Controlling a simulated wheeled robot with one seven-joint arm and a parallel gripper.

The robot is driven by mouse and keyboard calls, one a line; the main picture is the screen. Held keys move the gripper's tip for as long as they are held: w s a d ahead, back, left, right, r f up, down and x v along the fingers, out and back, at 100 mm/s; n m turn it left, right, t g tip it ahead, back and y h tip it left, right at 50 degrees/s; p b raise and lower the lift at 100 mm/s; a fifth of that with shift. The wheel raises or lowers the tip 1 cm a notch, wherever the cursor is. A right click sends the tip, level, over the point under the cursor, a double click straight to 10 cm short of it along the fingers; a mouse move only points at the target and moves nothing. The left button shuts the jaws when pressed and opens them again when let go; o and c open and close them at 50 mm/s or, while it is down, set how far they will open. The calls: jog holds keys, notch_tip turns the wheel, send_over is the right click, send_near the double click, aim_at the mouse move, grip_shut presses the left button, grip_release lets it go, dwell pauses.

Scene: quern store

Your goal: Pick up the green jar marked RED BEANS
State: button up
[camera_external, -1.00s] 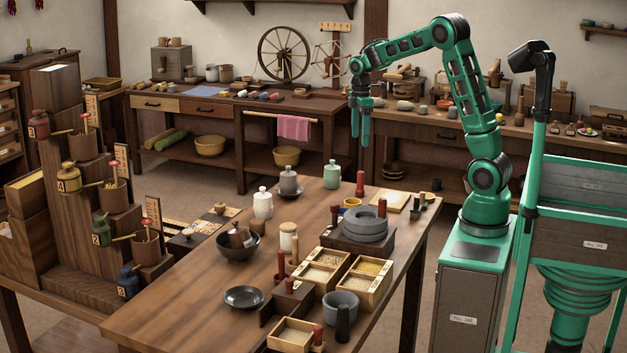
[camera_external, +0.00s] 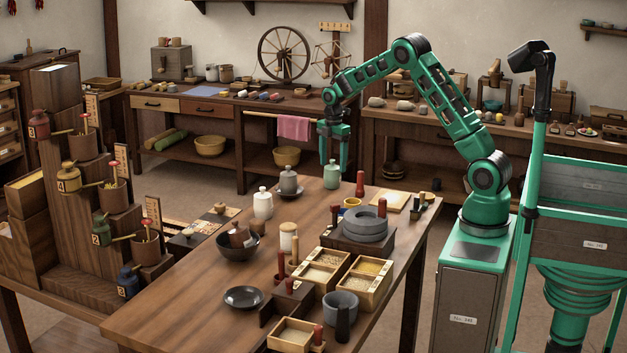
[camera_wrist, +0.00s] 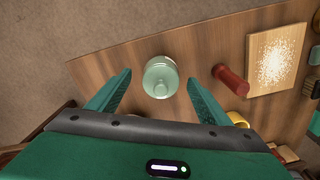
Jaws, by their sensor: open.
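The pale green lidded jar (camera_external: 332,175) stands upright near the far edge of the wooden table. In the wrist view the green jar (camera_wrist: 160,77) shows from above, between and beyond my two fingers. No marking on it can be read in either view. My gripper (camera_external: 334,160) points down just above the jar in the external view. Its fingers are apart with nothing held, and the gripper also shows in the wrist view (camera_wrist: 158,84). Contact between fingers and jar cannot be made out.
A grey lidded jar (camera_external: 289,182) and a white lidded jar (camera_external: 263,204) stand left of the green one. A grey quern (camera_external: 365,226) stands nearer the camera.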

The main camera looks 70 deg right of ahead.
aim_at(332, 174)
jog(key=shift+a+f, duration=0.15)
jog(key=shift+f, duration=1.2)
jog(key=shift+a+f, duration=0.1)
jog(key=shift+f, duration=1.2)
jog(key=shift+r, duration=0.1)
jog(key=c, duration=1.4)
